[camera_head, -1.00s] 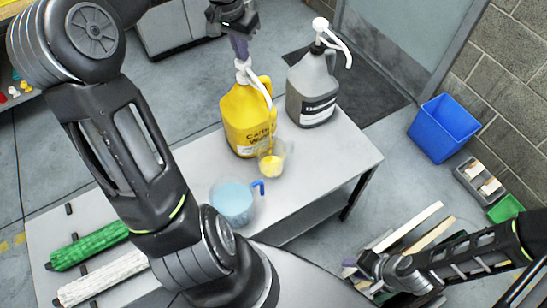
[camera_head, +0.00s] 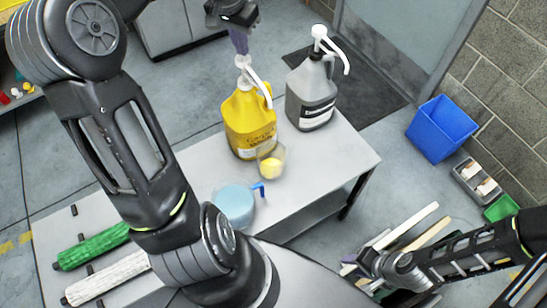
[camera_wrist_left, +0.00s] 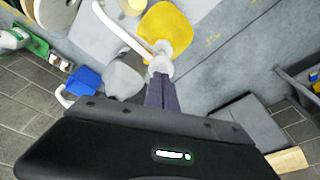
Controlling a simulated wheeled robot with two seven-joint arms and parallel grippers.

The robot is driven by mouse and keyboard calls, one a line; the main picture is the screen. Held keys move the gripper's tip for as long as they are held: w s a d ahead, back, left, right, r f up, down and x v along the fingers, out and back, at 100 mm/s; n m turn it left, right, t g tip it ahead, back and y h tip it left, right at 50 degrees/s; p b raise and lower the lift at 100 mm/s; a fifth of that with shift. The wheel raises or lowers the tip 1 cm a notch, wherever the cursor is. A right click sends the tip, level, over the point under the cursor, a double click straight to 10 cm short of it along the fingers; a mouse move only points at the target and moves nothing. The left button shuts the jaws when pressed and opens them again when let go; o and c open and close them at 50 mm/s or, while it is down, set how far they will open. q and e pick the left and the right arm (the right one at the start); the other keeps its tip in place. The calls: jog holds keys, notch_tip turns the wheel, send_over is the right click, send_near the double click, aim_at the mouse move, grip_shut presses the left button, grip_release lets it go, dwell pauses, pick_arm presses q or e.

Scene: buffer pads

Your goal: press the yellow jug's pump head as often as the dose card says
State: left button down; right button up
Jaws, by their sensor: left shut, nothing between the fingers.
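The yellow jug (camera_head: 238,125) stands on the grey table, its white pump head (camera_head: 243,63) up on a visible stem and its spout pointing toward the front right. My left gripper (camera_head: 241,50) is shut and empty, with its purple fingertips right above the pump head; I cannot tell whether they touch. In the left wrist view the shut fingers (camera_wrist_left: 160,82) point at the pump head (camera_wrist_left: 160,64) and yellow jug (camera_wrist_left: 167,28). A clear cup (camera_head: 271,162) below the spout holds some yellow liquid. My right gripper (camera_head: 352,264) is low at the right, its jaws unclear. I see no readable dose card.
A grey jug (camera_head: 311,95) with a white pump stands right of the yellow one. A blue pitcher (camera_head: 233,205) stands nearer me. Green (camera_head: 92,247) and white (camera_head: 108,279) rollers lie at the table's left. A blue bin (camera_head: 440,130) is on the floor.

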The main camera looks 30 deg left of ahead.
dwell(0.4)
pick_arm(q)
notch_tip(320, 180, up, 5)
jog(key=p, duration=0.4)
jog(key=shift+r, duration=0.1)
jog(key=shift+s, duration=0.1)
dwell(0.5)
